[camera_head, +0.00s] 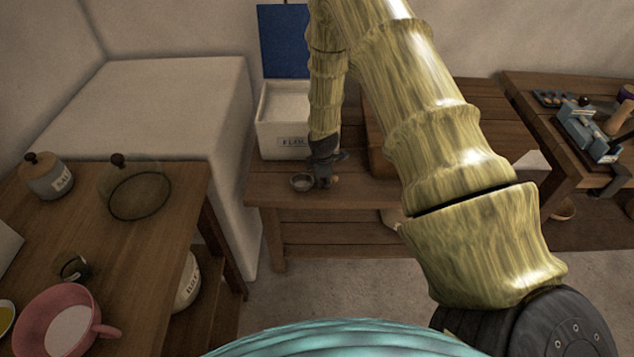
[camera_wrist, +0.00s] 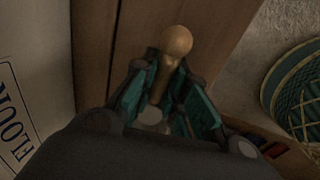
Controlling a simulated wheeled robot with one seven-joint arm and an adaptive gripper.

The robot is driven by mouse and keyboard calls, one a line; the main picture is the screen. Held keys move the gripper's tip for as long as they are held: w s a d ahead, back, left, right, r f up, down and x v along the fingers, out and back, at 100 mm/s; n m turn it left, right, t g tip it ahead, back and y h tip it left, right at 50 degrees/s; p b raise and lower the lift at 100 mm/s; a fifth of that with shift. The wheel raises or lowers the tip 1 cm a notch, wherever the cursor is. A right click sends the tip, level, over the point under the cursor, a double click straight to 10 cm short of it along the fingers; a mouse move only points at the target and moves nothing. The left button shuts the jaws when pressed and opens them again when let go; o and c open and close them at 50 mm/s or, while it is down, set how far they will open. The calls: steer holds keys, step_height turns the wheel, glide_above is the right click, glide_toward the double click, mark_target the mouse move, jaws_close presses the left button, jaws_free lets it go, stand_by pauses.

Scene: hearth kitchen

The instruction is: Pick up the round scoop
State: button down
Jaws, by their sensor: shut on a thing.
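The round scoop (camera_head: 301,183) shows in the head view as a small grey round bowl at the front of the wooden bench, just left of my gripper (camera_head: 324,180). In the wrist view, a wooden handle with a ball-shaped end (camera_wrist: 176,41) stands between the teal fingers of my gripper (camera_wrist: 163,92). The fingers are shut on this handle, one on each side. The scoop's bowl is hidden in the wrist view. I cannot tell whether the scoop touches the bench top.
A white flour bin (camera_head: 284,134) with its blue lid (camera_head: 284,42) raised stands behind my gripper. The wooden bench (camera_head: 272,190) holds it. A left table (camera_head: 120,250) carries a pink cup (camera_head: 52,318), a salt jar (camera_head: 47,180) and a glass dome (camera_head: 139,192).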

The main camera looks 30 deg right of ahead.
steer(key=shift+r, duration=0.75)
steer(key=shift+r+b, duration=0.35)
steer(key=shift+r, duration=0.6)
steer(key=s+a+r+b, duration=0.1)
steer(key=s+b, duration=0.1)
steer(key=s, duration=1.4)
steer(key=shift+r, duration=0.15)
steer(key=shift+a, duration=0.15)
